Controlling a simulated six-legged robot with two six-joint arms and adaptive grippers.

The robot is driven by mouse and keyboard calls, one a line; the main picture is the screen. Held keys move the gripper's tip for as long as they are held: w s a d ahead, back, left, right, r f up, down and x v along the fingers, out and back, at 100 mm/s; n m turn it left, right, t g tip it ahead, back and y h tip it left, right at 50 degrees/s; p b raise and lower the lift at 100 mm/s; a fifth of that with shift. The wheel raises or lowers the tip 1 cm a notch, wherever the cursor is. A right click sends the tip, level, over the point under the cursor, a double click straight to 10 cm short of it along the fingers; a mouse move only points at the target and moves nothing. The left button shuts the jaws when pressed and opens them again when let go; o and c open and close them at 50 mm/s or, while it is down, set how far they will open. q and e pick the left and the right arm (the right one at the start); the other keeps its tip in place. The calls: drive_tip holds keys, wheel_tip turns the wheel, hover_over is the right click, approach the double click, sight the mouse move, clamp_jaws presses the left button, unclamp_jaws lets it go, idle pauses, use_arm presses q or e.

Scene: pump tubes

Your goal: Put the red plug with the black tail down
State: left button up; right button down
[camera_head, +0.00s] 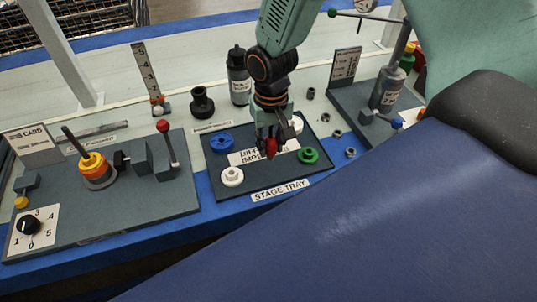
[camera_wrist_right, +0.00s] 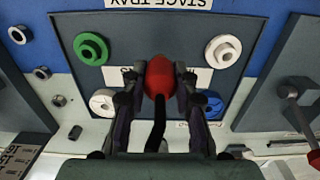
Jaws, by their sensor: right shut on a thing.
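The red plug (camera_wrist_right: 160,76) is between the fingers of my right gripper (camera_wrist_right: 160,90) in the right wrist view. Its black tail (camera_wrist_right: 157,130) runs back toward the wrist. In the head view my right gripper (camera_head: 271,142) points down over the dark stage tray (camera_head: 265,181), shut on the red plug (camera_head: 271,148). I cannot tell whether the plug touches the tray. A label on the tray is partly hidden by the gripper. My left gripper is not in view.
The tray bears a blue ring (camera_head: 222,144), a white ring (camera_head: 232,176), a green ring (camera_head: 308,155) and another white piece (camera_head: 297,124). Left is a panel with a red-knobbed lever (camera_head: 163,127). A dark bottle (camera_head: 239,77) and black funnel-like part (camera_head: 201,104) stand behind.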

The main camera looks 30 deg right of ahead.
sight(273, 157)
drive_tip(key=f, duration=0.1)
drive_tip(key=d+f+b, duration=0.1)
drive_tip(key=f, duration=0.1)
drive_tip(key=shift+s+f, duration=0.15)
drive_tip(key=shift+f, duration=0.1)
drive_tip(key=shift+a+f, duration=0.1)
drive_tip(key=shift+f, duration=0.25)
drive_tip(key=shift+w+a+r, duration=0.15)
drive_tip(key=shift+w+a, duration=0.1)
drive_tip(key=shift+a, duration=0.05)
drive_tip(key=shift+s+d, duration=0.15)
drive_tip(key=shift+d, duration=0.05)
drive_tip(key=c, duration=1.5)
unclamp_jaws()
drive_tip(key=o, duration=0.5)
drive_tip(key=shift+a+f, duration=0.1)
drive_tip(key=shift+f, duration=0.1)
drive_tip(key=shift+c, duration=0.2)
use_arm(q)
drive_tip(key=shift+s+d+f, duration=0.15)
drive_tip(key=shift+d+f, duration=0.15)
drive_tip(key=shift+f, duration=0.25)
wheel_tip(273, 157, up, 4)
drive_tip(key=p, duration=0.4)
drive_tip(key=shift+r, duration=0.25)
use_arm(e)
wheel_tip(273, 157, up, 12)
drive_tip(key=shift+r, duration=0.2)
